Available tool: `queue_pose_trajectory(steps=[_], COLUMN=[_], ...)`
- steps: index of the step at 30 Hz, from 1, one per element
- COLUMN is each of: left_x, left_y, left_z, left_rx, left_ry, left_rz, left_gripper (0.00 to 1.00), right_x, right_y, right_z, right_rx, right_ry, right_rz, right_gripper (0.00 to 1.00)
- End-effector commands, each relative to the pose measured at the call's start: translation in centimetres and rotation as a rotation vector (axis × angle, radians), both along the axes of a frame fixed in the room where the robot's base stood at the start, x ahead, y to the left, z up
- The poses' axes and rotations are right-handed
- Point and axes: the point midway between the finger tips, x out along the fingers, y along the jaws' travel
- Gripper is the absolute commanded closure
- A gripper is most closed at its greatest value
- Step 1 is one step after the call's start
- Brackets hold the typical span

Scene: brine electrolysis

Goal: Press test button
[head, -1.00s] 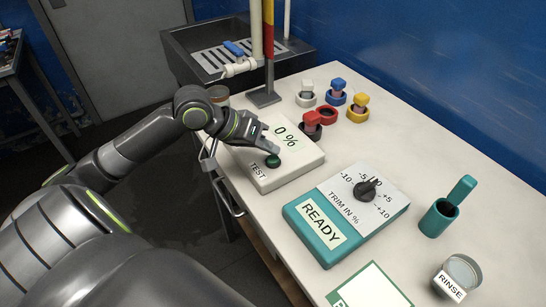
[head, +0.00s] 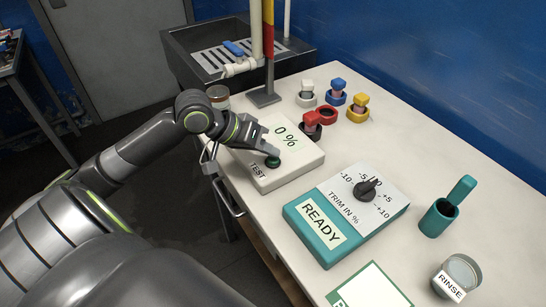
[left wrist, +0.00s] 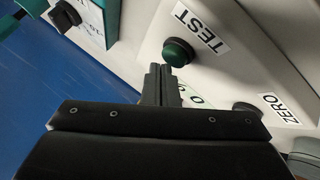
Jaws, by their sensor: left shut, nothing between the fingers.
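The test button (head: 272,162) is a dark green round knob on a white box (head: 300,165) with a "0 %" display and the label TEST. My left gripper (head: 270,151) is shut and empty, its fingertips right by the button. In the left wrist view the shut fingers (left wrist: 159,68) end close beside the green button (left wrist: 177,52), which shows whole next to its TEST label. I cannot tell whether the tips touch it. My right gripper is not in view.
A teal READY box (head: 315,235) with a trim knob (head: 368,188) stands to the right. Several coloured stoppers and rings, a stand (head: 264,97), a teal holder (head: 438,218) and a RINSE cup (head: 458,275) are on the table. A dark ZERO button (left wrist: 246,108) shows in the wrist view.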

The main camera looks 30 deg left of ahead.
Motion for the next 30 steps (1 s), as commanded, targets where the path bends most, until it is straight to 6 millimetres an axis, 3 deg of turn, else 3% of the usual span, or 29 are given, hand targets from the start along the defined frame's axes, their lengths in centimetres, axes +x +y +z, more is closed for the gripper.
queue_pose_trajectory(steps=[30], left_x=[0.0], left_y=[0.0], left_z=[-1.0], left_rx=[0.000], left_ry=[0.001], left_rz=[0.000], left_gripper=[1.00], right_x=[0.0], right_y=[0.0], right_z=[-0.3], right_rx=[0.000], right_ry=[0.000], right_rz=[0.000], right_gripper=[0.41])
